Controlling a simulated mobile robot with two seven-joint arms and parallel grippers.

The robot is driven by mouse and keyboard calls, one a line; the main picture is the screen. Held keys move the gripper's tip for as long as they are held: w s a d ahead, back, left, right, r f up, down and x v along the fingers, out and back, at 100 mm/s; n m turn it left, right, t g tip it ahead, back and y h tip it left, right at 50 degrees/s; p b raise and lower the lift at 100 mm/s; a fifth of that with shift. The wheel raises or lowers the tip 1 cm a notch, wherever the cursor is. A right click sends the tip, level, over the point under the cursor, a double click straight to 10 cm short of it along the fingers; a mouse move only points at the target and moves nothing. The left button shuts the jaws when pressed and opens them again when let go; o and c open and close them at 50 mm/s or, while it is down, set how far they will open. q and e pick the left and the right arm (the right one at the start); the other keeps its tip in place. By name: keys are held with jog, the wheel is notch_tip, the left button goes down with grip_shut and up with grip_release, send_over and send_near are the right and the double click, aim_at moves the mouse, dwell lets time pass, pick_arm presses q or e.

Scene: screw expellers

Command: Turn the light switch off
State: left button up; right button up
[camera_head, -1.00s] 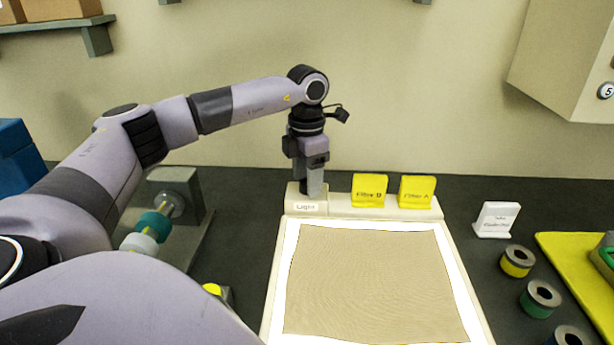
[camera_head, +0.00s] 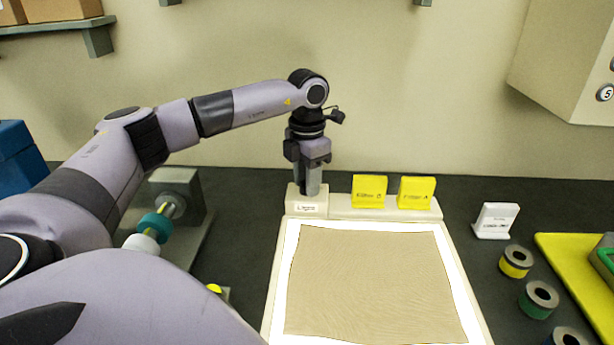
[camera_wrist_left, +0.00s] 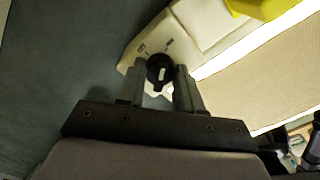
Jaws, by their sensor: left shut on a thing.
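The light switch is a round black knob (camera_wrist_left: 158,72) with a pale mark, on the corner of a cream light box (camera_head: 335,204). My left gripper (camera_head: 308,190) points down at this corner, just above the "Light" label (camera_head: 306,208). In the left wrist view its fingers (camera_wrist_left: 160,78) stand on both sides of the knob and are shut on it. In the head view the fingers hide the knob. The light box panel glows white around a beige cloth (camera_head: 365,280). My right gripper is not in view.
Two yellow blocks (camera_head: 369,191) (camera_head: 416,192) stand on the light box's back ledge, right of my gripper. A white sign (camera_head: 495,220) and several ringed cylinders (camera_head: 516,261) are farther right. A grey fixture with a teal roller (camera_head: 154,227) stands left, under my arm.

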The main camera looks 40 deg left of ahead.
pick_arm(q)
jog(key=n+p, duration=0.2)
jog(key=n, duration=0.3)
jog(key=shift+r, duration=0.2)
jog(key=n+p, duration=0.2)
jog(key=n, duration=0.3)
jog(key=shift+w, duration=0.1)
jog(key=shift+n, duration=0.4)
jog(key=o, duration=1)
jog(key=shift+f, duration=0.1)
jog(key=shift+o, duration=0.2)
notch_tip(320, 180, up, 7)
jog(key=shift+r+b, duration=0.1)
jog(key=shift+b, duration=0.3)
